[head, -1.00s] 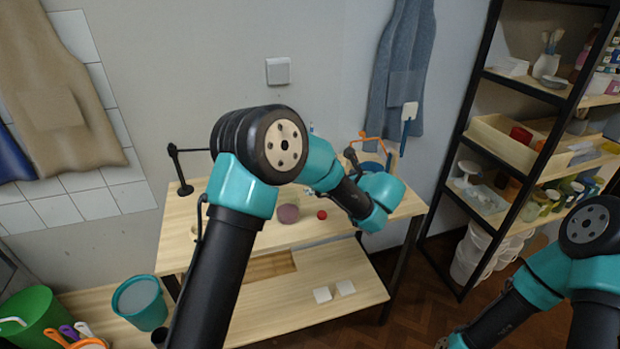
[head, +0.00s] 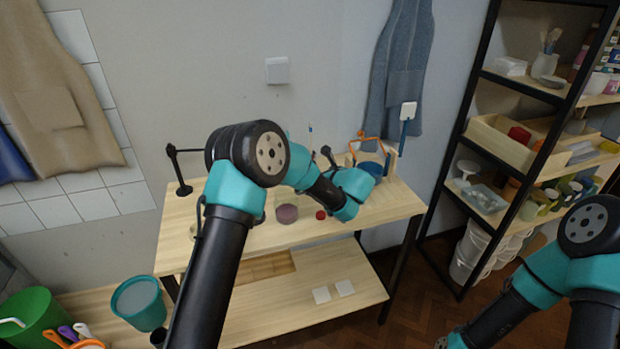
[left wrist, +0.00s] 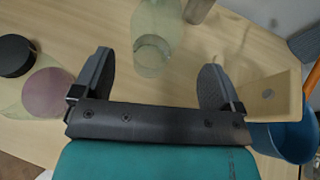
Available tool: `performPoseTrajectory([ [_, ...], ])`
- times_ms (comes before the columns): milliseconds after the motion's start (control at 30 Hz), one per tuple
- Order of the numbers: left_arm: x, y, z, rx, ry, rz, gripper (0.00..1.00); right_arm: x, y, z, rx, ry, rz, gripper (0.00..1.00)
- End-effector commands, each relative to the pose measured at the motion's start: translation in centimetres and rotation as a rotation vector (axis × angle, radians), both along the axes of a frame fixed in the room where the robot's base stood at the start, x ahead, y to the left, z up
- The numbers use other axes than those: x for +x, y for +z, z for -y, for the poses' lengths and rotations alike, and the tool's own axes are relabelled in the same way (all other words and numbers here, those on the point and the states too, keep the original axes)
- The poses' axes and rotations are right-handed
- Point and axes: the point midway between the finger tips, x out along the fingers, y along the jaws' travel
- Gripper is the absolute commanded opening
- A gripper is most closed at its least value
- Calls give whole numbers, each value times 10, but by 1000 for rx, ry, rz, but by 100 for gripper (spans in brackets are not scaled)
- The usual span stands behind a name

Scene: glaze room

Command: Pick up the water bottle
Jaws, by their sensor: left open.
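A see-through, pale greenish bottle (left wrist: 152,22) stands on the wooden table in the left wrist view, its round base (left wrist: 152,50) showing. I take it for the water bottle; its top is cut off by the frame edge. My left gripper (left wrist: 156,62) is open, with one finger to each side of the bottle's base in the picture. Nothing is held between the fingers, and I cannot tell how far off the bottle is. In the head view my left arm hides the left gripper and the bottle. My right arm is at lower right; its gripper is out of view.
The left wrist view shows a black lid (left wrist: 14,55) and a wooden box (left wrist: 268,98). Shelves (head: 470,110) stand right.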

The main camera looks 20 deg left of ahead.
Motion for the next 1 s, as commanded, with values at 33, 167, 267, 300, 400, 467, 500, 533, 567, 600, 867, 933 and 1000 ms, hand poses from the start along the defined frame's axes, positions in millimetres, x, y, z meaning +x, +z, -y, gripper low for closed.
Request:
performPoseTrajectory([
  [33, 4, -3, -5, -1, 1, 0, 91, 0, 0, 0, 0, 0, 0, 87],
  [167, 11, -6, -12, 0, -1, 0, 91, 0, 0, 0, 0, 0, 0, 87],
  [267, 12, -7, -13, 0, -1, 0, 91, 0, 0, 0, 0, 0, 0, 87],
  [300, 12, -7, -13, 0, -1, 0, 91, 0, 0, 0, 0, 0, 0, 87],
  [400, 12, -7, -13, 0, -1, 0, 91, 0, 0, 0, 0, 0, 0, 87],
  [467, 12, -7, -13, 0, -1, 0, 91, 0, 0, 0, 0, 0, 0, 87],
  [500, 12, -7, -13, 0, -1, 0, 91, 0, 0, 0, 0, 0, 0, 87],
  [533, 12, -7, -14, 0, -1, 0, 91, 0, 0, 0, 0, 0, 0, 87],
  [567, 13, -7, -15, 0, 0, 0, 91, 0, 0, 0, 0, 0, 0, 87],
  [600, 14, -8, -17, 0, 0, 0, 91, 0, 0, 0, 0, 0, 0, 87],
  [867, 31, -17, -45, 0, 2, 0, 91, 0, 0, 0, 0, 0, 0, 87],
  [933, 36, -20, -50, 0, 1, 0, 91, 0, 0, 0, 0, 0, 0, 87],
  [1000, 39, -22, -53, -1, 0, -1, 91, 0, 0, 0, 0, 0, 0, 87],
])
